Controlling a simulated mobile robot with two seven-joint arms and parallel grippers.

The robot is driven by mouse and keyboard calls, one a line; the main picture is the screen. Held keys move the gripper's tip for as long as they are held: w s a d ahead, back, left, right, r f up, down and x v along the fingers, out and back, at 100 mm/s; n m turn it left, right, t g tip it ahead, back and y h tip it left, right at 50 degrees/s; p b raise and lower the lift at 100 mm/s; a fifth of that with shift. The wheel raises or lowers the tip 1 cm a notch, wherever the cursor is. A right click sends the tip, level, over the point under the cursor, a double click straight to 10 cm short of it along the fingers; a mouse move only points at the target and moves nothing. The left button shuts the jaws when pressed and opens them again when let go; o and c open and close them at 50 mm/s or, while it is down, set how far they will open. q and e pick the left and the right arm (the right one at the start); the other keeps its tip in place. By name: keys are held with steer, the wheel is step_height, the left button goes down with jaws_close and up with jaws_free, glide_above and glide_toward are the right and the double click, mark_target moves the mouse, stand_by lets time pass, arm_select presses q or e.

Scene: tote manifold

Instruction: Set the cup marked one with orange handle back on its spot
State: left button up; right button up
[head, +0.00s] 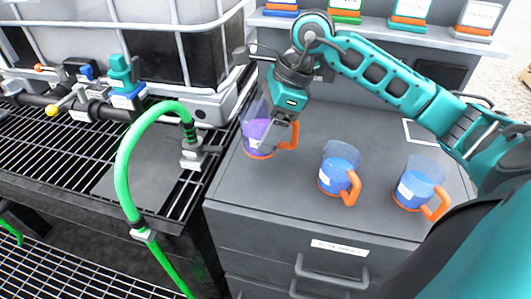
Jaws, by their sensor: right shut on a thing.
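Three clear cups with orange handles show on the grey cabinet (312,208). The left cup (256,134) holds purple liquid, and my right gripper (290,132) is shut on its orange handle. This cup is near the cabinet's left edge; I cannot tell if its base touches the top. The middle cup (338,166) and the right cup (414,186) hold blue liquid and stand upright. The cup labels are too small to read, so I cannot tell which is marked one. A white outlined square (420,132) lies empty at the back right. My left gripper is out of view.
A caged tank (180,50) with pipes and valves stands at the back left, over a black grating (40,150). A green hose (124,165) arches left of the cabinet. A shelf (390,34) with several coloured labelled blocks runs along the back.

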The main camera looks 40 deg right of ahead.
steer(key=shift+f, duration=3.4)
steer(key=shift+f+b, duration=0.2)
steer(key=shift+b, duration=0.2)
steer(key=o, duration=1.3)
steer(key=shift+r, duration=0.1)
steer(key=shift+r+p, duration=0.2)
steer(key=shift+p, duration=0.15)
steer(key=v, duration=1.1)
steer(key=shift+s+d+r, duration=0.1)
steer(key=shift+d+r, duration=0.1)
steer(key=shift+r, duration=0.15)
